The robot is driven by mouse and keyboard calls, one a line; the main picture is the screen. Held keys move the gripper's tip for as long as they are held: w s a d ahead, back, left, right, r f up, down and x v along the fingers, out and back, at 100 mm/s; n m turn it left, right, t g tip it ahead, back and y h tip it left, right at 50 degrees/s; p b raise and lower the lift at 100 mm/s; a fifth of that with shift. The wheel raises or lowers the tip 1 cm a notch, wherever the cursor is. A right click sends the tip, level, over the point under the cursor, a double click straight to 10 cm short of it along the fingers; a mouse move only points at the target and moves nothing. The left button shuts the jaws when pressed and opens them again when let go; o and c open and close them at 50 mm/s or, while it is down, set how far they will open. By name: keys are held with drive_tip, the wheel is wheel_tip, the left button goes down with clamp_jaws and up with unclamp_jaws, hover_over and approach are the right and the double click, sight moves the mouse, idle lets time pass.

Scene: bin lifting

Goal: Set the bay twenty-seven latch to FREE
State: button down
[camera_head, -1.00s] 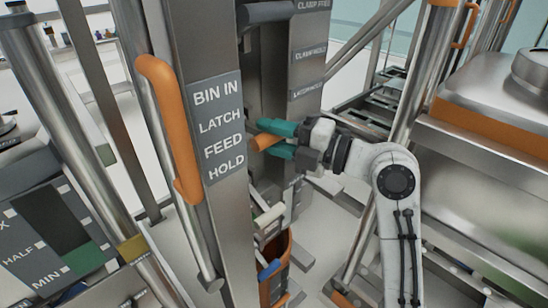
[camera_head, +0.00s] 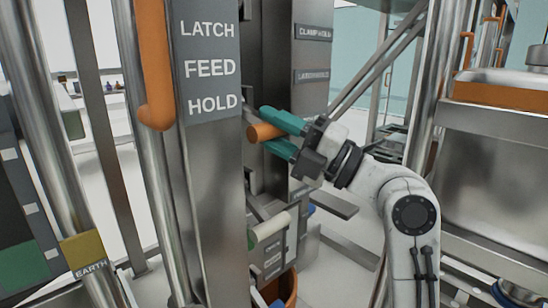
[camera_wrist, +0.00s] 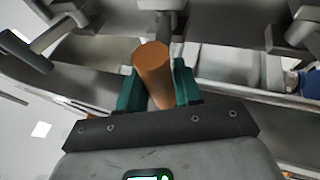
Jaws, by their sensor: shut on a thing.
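My gripper (camera_head: 272,136) has teal fingers and is shut on an orange cylindrical handle (camera_head: 265,132) beside the grey post. The wrist view shows the same orange handle (camera_wrist: 153,68) between the two teal fingers, with its round end up. I take the handle to be the latch lever; no "twenty-seven" or "FREE" marking is readable. A grey sign (camera_head: 210,62) on the post reads LATCH, FEED and HOLD. Smaller plates reading CLAMP (camera_head: 313,33) and LATCH (camera_head: 312,76) are on the column behind; the rest of their text is blurred.
A vertical orange grab bar (camera_head: 152,70) stands left of the sign. A white-ended roller or lever (camera_head: 269,228) and an orange bin (camera_head: 281,287) are below my gripper. Steel machinery (camera_head: 490,180) with an orange band is at the right. A yellow EARTH tag (camera_head: 84,252) is at lower left.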

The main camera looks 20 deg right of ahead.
drive_tip(key=shift+w+f+n+t+y+b, duration=0.15)
drive_tip(key=shift+f+n+y+b, duration=0.35)
drive_tip(key=shift+b, duration=1.25)
drive_tip(key=shift+w+f+n+t+y+b, duration=0.25)
drive_tip(key=shift+f+b, duration=0.4)
drive_tip(key=shift+b, duration=1.1)
drive_tip(key=shift+s+b, duration=0.15)
drive_tip(key=shift+b, duration=0.35)
drive_tip(key=shift+a+y+b, duration=0.1)
drive_tip(key=shift+y+b, duration=0.35)
drive_tip(key=shift+b, duration=0.6)
drive_tip(key=c, duration=0.8)
unclamp_jaws()
drive_tip(key=shift+c, duration=0.2)
drive_tip(key=v, duration=1)
drive_tip(key=shift+d+f, duration=0.25)
drive_tip(key=shift+s, duration=0.1)
